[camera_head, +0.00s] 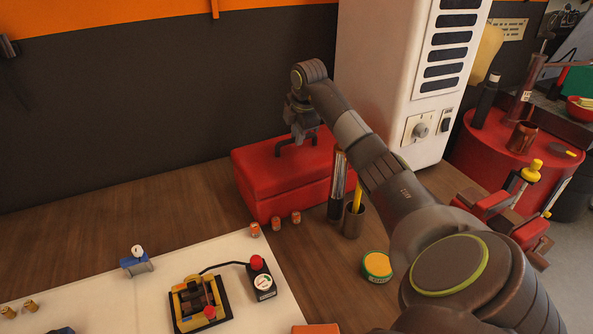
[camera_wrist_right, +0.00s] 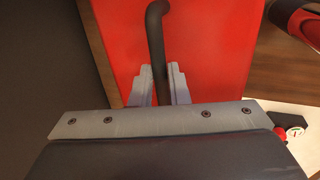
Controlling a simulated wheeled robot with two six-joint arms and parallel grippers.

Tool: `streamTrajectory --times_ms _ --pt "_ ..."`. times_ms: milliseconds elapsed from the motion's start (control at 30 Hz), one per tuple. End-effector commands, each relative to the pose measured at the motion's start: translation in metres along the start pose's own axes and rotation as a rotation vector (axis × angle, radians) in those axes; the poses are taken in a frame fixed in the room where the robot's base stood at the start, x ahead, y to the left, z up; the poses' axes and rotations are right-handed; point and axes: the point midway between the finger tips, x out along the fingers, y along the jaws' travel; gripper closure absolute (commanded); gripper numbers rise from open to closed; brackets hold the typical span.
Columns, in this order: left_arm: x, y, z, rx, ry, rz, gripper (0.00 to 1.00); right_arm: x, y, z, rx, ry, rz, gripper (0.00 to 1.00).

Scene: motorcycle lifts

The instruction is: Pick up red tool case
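The red tool case (camera_head: 285,177) is a long box with a dark handle on its lid, resting on the wooden bench against the dark wall. My right gripper (camera_head: 302,137) is above the lid at the handle. In the right wrist view, the red lid (camera_wrist_right: 215,50) fills the middle. The dark bar handle (camera_wrist_right: 156,30) runs between the two grey fingers (camera_wrist_right: 162,80), which sit close on both sides of it with almost no gap. The fingers look shut on the handle. My left gripper is not in view.
Small orange cans (camera_head: 275,223) stand in front of the case. A dark cylinder (camera_head: 337,185) and a cup with a yellow tool (camera_head: 353,220) stand at its right. A white cabinet (camera_head: 395,75) is behind right. A pale mat (camera_head: 110,290) holds a gauge (camera_head: 262,282). The bench left of the case is clear.

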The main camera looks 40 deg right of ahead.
Motion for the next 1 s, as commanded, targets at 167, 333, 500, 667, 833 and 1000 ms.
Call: streamTrajectory --times_ms 167,333,500,667,833,1000 --pt "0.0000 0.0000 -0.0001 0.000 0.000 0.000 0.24 -0.0002 -0.0001 0.0001 0.000 0.000 -0.001 1.00" --pt "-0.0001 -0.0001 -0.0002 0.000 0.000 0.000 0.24 -0.0003 -0.0001 0.0001 0.001 0.000 -0.001 1.00" --pt "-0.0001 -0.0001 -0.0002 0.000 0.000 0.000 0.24 -0.0003 -0.0001 0.0002 0.002 0.000 -0.001 1.00" --pt "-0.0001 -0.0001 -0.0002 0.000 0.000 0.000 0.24 -0.0004 -0.0001 0.0002 0.003 0.000 -0.001 1.00" --pt "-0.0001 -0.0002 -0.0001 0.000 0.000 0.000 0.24 -0.0004 -0.0001 0.0002 0.003 0.000 -0.001 1.00" --pt "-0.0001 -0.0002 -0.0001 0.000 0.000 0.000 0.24 -0.0004 -0.0001 0.0002 0.004 0.000 -0.001 1.00"
